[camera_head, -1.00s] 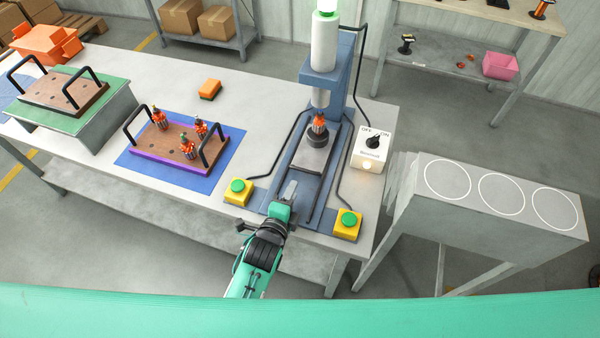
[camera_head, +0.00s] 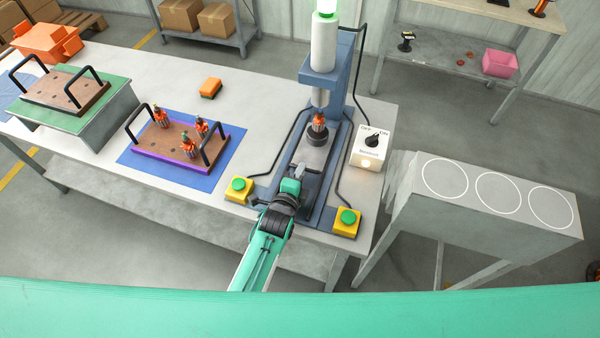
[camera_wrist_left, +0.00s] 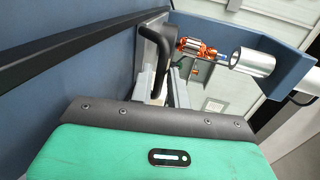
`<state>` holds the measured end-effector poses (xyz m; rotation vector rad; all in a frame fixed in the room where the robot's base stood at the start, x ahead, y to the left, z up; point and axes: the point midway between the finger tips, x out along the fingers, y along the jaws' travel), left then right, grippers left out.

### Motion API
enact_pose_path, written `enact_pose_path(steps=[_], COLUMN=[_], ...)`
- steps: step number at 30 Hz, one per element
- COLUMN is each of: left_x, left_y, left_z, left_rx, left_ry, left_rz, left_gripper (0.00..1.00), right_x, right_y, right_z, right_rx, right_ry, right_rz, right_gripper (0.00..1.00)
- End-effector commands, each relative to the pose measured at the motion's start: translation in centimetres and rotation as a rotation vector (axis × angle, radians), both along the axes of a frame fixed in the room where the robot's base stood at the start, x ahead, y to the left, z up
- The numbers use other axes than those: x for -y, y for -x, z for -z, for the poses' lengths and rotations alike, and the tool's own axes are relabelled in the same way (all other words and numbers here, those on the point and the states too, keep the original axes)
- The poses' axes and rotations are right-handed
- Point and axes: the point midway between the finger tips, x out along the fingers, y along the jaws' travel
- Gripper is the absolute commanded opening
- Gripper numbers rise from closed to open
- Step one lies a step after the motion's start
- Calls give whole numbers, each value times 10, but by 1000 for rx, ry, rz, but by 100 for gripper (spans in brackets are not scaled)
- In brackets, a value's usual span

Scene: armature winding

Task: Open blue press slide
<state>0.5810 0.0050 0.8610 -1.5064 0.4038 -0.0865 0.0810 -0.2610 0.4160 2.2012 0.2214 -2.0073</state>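The blue press (camera_head: 318,63) stands at the right end of the table. Its grey slide plate (camera_head: 314,161) bears a dark round holder (camera_head: 317,139) with an orange-and-steel armature (camera_head: 319,120) upright under the press's ram. My left gripper (camera_head: 300,172) is low at the near edge of the slide plate. In the left wrist view its two grey fingers (camera_wrist_left: 170,86) look apart, with a dark curved bar (camera_wrist_left: 158,42) reaching in between them; firm contact cannot be made out. The armature (camera_wrist_left: 196,47) and the ram (camera_wrist_left: 252,62) show beyond. My right gripper is not in view.
Two yellow boxes with green buttons (camera_head: 239,189) (camera_head: 347,221) flank the press's near end. A switch box (camera_head: 369,150) stands to its right. A brown tray (camera_head: 165,152) with several armatures lies on a blue mat to the left. An orange block (camera_head: 210,88) lies behind it.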

Motion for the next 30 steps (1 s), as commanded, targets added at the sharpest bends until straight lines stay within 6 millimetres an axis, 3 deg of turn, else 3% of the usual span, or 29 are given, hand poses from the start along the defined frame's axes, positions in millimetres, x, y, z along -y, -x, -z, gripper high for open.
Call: enact_pose_path(steps=[3, 16, 22, 30], left_x=[0, -4, -11, -27], left_y=[0, 11, 36, 83], left_z=[0, 0, -1, -1], left_rx=[0, -4, -5, -6], left_ry=[0, 0, -2, -2], left_rz=[0, 0, 0, 0], left_gripper=[0, 0, 0, 0], right_x=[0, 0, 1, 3], right_y=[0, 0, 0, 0], right_z=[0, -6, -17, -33], right_rx=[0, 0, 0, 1], right_ry=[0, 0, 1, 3], right_rz=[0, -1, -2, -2], right_gripper=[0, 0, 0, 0])
